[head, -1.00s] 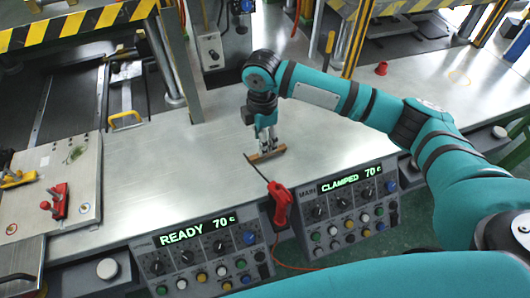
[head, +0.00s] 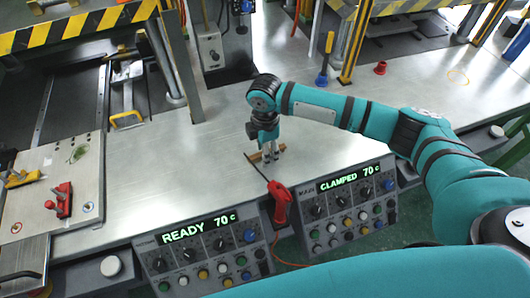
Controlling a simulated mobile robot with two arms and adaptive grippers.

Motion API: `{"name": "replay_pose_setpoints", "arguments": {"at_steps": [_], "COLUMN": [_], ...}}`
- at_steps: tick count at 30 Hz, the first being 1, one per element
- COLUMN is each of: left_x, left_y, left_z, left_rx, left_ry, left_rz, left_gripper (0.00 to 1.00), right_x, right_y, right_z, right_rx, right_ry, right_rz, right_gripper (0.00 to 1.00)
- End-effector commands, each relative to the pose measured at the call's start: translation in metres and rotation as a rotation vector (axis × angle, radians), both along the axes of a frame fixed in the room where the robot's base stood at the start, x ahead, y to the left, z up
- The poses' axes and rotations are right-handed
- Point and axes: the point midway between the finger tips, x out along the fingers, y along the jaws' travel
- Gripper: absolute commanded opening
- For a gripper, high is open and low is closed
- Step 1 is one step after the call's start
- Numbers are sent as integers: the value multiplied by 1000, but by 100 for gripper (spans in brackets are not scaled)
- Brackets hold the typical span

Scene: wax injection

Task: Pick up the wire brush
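The wire brush (head: 254,156), a small wooden-brown bar, lies on the grey metal table beside the tip of a thin dark rod. My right gripper (head: 271,156) points down over it, and its fingers cover the brush's middle. Only the brush's ends show, on either side of the fingers. The fingers look close together, but I cannot tell whether they are closed on the brush. My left gripper is not in view.
A red-handled tool (head: 280,201) with the thin rod lies in front, between two control panels (head: 205,250) (head: 347,205). A plate with red clamp (head: 62,200) is at left. A blue-and-yellow tool (head: 325,62) and red cup (head: 380,68) stand behind the arm. The table's middle-left is clear.

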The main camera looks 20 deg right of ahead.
Motion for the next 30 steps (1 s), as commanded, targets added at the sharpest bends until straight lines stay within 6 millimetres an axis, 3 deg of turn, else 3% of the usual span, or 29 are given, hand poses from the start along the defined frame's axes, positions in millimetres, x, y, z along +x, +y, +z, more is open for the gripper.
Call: {"name": "replay_pose_setpoints", "arguments": {"at_steps": [15,25,30], "left_x": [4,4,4], "left_y": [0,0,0], "left_z": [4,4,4], "left_rx": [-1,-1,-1], "left_ry": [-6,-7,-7], "left_rz": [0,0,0], "left_gripper": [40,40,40], "right_x": [0,0,0], "right_y": [0,0,0], "right_z": [-3,-3,-3], "right_rx": [0,0,0], "right_ry": [-1,0,0], "right_rz": [-1,0,0], "right_gripper": [44,2,0]}}
